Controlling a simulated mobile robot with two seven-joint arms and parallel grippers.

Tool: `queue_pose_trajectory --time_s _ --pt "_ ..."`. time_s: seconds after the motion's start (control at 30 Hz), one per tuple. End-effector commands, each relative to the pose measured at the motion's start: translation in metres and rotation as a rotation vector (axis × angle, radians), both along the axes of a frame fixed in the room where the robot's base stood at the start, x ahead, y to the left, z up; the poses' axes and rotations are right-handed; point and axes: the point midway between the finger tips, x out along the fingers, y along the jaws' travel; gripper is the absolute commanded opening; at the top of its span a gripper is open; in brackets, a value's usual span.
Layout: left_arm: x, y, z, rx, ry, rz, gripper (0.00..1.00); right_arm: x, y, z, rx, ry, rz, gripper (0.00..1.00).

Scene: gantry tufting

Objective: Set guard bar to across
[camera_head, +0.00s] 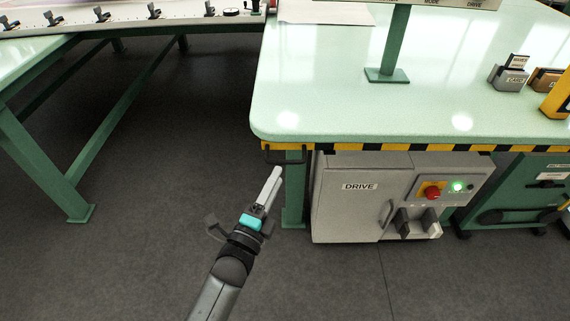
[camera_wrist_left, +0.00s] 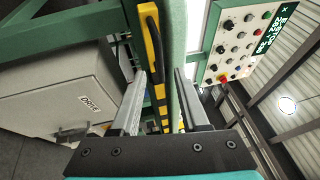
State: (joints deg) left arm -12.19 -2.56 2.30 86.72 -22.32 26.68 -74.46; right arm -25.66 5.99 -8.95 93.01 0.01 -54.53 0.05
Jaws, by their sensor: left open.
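A thin dark bar (camera_head: 286,163) sits at the near left corner of the pale green table (camera_head: 350,110), just under its striped edge. It may be the guard bar; no label shows on it. In the left wrist view a dark curved bar (camera_wrist_left: 152,35) runs along the yellow and black edge, beyond the fingertips. My left gripper (camera_head: 273,175) is just below and in front of the dark bar in the head view. It is open, and its two fingers (camera_wrist_left: 160,75) stand apart with nothing held between them. My right gripper is not in view.
A grey DRIVE cabinet (camera_head: 345,205) with a red button (camera_head: 432,192) stands under the table, right of the gripper. A green table leg (camera_head: 294,195) is close behind the gripper. A control panel (camera_wrist_left: 245,42) shows in the wrist view. Dark floor lies open to the left.

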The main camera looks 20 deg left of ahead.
Motion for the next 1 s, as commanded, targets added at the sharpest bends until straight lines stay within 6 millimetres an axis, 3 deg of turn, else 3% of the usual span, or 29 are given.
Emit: queue_pose_trajectory --time_s 0.1,0.3,0.77,1.0 --pt "0.022 -0.002 0.003 0.001 -0.003 0.000 0.45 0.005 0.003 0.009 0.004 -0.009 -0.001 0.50" --pt "0.049 -0.006 0.007 0.001 -0.001 -0.001 0.45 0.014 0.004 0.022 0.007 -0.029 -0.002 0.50" --pt "0.061 -0.007 0.010 0.000 0.002 0.000 0.45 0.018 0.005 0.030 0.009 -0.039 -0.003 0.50" --pt "0.061 -0.007 0.010 -0.001 0.002 0.000 0.21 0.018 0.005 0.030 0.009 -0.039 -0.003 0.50"
